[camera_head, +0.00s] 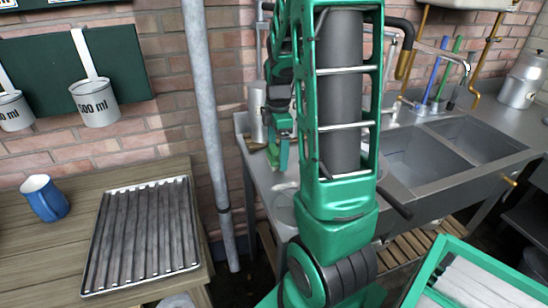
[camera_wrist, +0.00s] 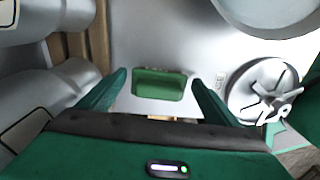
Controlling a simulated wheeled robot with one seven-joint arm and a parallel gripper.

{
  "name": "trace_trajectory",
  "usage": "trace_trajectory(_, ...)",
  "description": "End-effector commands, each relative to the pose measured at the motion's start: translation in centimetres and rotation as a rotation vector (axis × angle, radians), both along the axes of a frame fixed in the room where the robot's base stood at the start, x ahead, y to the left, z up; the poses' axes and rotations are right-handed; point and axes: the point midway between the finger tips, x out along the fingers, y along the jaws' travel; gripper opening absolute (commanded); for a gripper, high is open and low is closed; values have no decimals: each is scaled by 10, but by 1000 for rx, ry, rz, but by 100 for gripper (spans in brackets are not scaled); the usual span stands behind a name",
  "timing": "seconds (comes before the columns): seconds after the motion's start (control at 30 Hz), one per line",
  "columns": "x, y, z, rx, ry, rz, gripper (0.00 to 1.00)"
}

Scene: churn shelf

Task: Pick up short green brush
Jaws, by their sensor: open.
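In the wrist view a short green block-like piece (camera_wrist: 160,84), which looks like the short green brush, sits over the pale metal surface between my fingers. My gripper (camera_wrist: 159,78) is open, with one green finger on each side of the piece and a gap to each. I cannot tell how far below the fingertips it lies. In the head view my gripper (camera_head: 280,132) is over the left end of the metal sink counter, partly hidden by my arm. The brush cannot be made out clearly there.
The metal counter (camera_head: 262,178) has sink basins at right. A blue handle (camera_head: 435,77) and a long green handle (camera_head: 450,66) stand behind the tap. A spoked round metal part (camera_wrist: 268,92) is close right of my gripper. A grey pipe (camera_head: 207,110) stands left of the counter.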

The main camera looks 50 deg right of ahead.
Motion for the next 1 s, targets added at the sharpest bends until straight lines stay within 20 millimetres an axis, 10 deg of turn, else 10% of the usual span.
trace_trajectory(0.37,0,0,-12,0,0,0,84)
trace_trajectory(0.53,0,0,-12,0,0,0,46)
trace_trajectory(1.0,0,0,-4,0,-1,0,45)
